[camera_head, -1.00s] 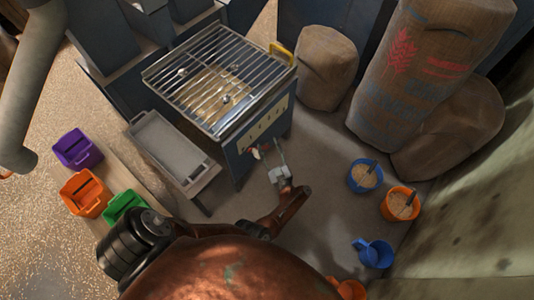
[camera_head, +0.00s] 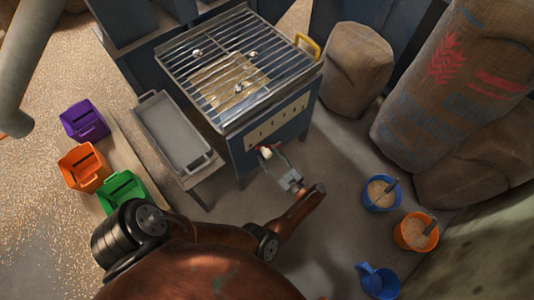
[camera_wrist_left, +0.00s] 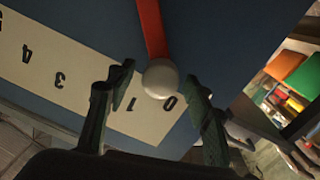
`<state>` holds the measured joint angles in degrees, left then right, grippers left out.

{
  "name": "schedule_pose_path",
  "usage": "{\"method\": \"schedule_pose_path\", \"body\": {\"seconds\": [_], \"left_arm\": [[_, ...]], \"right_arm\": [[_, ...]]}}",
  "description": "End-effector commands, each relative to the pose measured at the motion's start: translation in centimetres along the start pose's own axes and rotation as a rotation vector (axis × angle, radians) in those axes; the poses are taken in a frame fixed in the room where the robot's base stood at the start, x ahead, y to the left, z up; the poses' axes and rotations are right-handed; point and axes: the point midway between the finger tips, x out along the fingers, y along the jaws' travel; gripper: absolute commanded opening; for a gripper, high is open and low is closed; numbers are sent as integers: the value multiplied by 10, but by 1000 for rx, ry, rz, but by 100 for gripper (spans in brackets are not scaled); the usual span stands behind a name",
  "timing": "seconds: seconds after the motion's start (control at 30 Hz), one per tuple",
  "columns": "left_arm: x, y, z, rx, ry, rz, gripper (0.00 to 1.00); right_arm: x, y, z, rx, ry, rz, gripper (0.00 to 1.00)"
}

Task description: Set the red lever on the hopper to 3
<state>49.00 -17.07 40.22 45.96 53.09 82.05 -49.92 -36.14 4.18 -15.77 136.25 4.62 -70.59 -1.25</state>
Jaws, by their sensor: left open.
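The red lever (camera_wrist_left: 152,28) with its round white knob (camera_wrist_left: 160,78) is on the front of the blue hopper (camera_head: 228,150). In the left wrist view the knob lies at the 0 and 1 end of the pale number plate (camera_wrist_left: 75,75). The digits 0, 1, 3 and 4 show; a finger hides part of the plate between 1 and 3. My left gripper (camera_head: 275,161) is open at the hopper's front. In the wrist view its fingers (camera_wrist_left: 160,95) stand on both sides of the knob, with gaps visible. Contact is not visible.
A grey tray (camera_head: 143,128) stands left of the hopper. Purple (camera_head: 84,121), orange (camera_head: 83,167) and green (camera_head: 122,191) bins are further left. Blue (camera_head: 381,194) and orange (camera_head: 416,231) buckets of grain stand right. Sacks (camera_head: 357,70) stand behind them.

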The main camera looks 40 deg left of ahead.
Motion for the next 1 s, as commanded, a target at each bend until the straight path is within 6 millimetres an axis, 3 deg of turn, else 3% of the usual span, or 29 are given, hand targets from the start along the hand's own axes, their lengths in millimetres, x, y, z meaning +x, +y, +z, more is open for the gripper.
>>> {"method": "schedule_pose_path", "body": {"seconds": [0.17, 0.43, 1.0], "left_arm": [[14, -1, 1, 2, 0, 0, 47], [15, -1, 1, 2, 0, 1, 47], [14, 0, 1, 1, 0, 1, 9]], "right_arm": [[0, 0, 0, 0, -1, 0, 30], [0, 0, 0, 0, -1, 0, 30], [0, 0, 0, 0, 0, 0, 30]]}}
